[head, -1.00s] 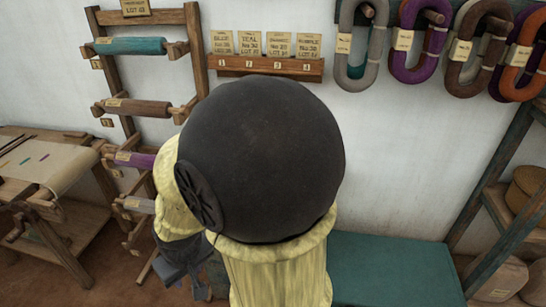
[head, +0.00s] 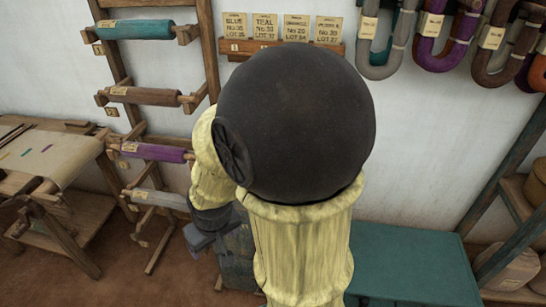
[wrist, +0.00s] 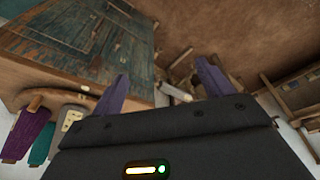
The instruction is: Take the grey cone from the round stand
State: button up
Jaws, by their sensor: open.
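My gripper (wrist: 163,78) is open in the wrist view, its two purple fingers apart with nothing held between them. In the head view it (head: 200,241) hangs low at the left of my arm, partly hidden. I cannot make out a grey cone or a round stand with certainty. At the left of the wrist view, a curved wooden piece (wrist: 58,97) has a purple piece (wrist: 28,136), a teal piece (wrist: 43,145) and a pale piece (wrist: 73,118) at it. I cannot tell whether these are cones. My arm hides the middle of the head view.
A rack (head: 208,60) holds several coloured rolls at the left, beside a work table (head: 45,160). A worn blue-green chest (wrist: 85,45) is close in the wrist view. A teal bench (head: 410,260) and shelves (head: 510,180) stand right. Brown floor shows between.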

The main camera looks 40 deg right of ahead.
jog(key=shift+o, duration=0.3)
jog(key=w+d+f+t+p, duration=0.2)
jog(key=w+d, duration=0.4)
jog(key=d, duration=0.5)
jog(key=shift+w+d+f+n+t+h+p, duration=0.25)
jog(key=shift+f+n+t, duration=0.2)
jog(key=shift+f, duration=0.5)
jog(key=s+d+r+m+t+h+p, duration=0.2)
jog(key=d+t, duration=0.3)
jog(key=d, duration=0.3)
jog(key=s+d+r+m+t+h+p, duration=0.2)
jog(key=d+t, duration=0.4)
jog(key=d, duration=0.2)
jog(key=shift+s+d+p, duration=0.25)
jog(key=shift+d+p, duration=0.1)
jog(key=shift+b, duration=0.3)
jog(key=b+x, duration=0.2)
jog(key=b, duration=0.4)
jog(key=shift+w+d+f, duration=0.1)
jog(key=shift+w+f, duration=0.05)
jog(key=shift+w, duration=0.05)
